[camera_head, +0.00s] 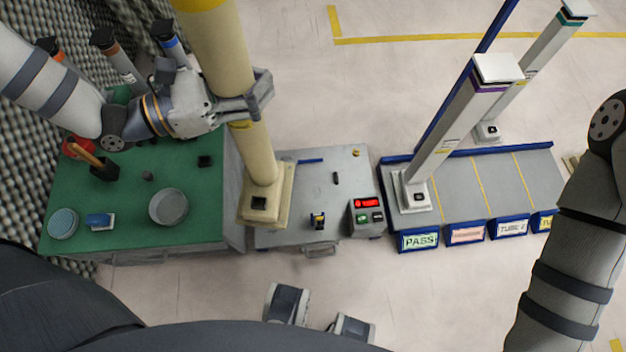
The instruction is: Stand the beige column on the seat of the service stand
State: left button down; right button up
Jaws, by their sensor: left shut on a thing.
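The beige column (258,155) is tall, with yellow bands and a square foot. My left gripper (250,100) is shut around its shaft. The column is close to upright, leaning slightly in the view, and its top runs out of the frame. Its foot appears over the left edge of the grey stand (290,235), beside the green bench. I cannot tell whether the foot touches anything. The grey stand, which seems to be the service stand, carries a small box with a red display (366,210). Its seat is not clearly seen. My right arm shows at the right edge; its gripper is out of view.
The green bench (130,215) at left holds a round grey dish (168,207), a black cup and small items. At right, a blue-edged rack (480,185) with labelled bays, one reading PASS, bears a tall grey column (450,130). Another grey column (520,85) stands behind. Foam covers the left wall.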

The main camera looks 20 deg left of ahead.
pick_arm(q)
jog(key=w+d+f+n+t+y+b, duration=0.1)
jog(key=w+d+f+b, duration=0.2)
jog(key=w+f+b, duration=0.9)
jog(key=w+d+f+n+t+y+b, duration=0.1)
jog(key=w+d+f+t+y+b, duration=0.1)
jog(key=w+f+b, duration=0.8)
notch_tip(320, 180, down, 13)
jog(key=s+b, duration=0.2)
jog(key=b, duration=0.3)
jog(key=shift+s+d, duration=0.15)
jog(key=shift+d, duration=0.05)
pick_arm(e)
jog(key=s+f+g, duration=0.2)
jog(key=s+f, duration=0.4)
jog(key=f, duration=0.6)
jog(key=s+f+g, duration=0.3)
jog(key=s+f, duration=0.3)
jog(key=f, duration=0.6)
jog(key=shift+a, duration=0.15)
pick_arm(q)
jog(key=shift+f, duration=0.1)
jog(key=shift+f, duration=0.1)
jog(key=c, duration=1.4)
grip_release()
jog(key=shift+f, duration=0.2)
jog(key=shift+c, duration=0.2)
jog(key=o, duration=0.7)
pick_arm(e)
jog(key=shift+f, duration=0.1)
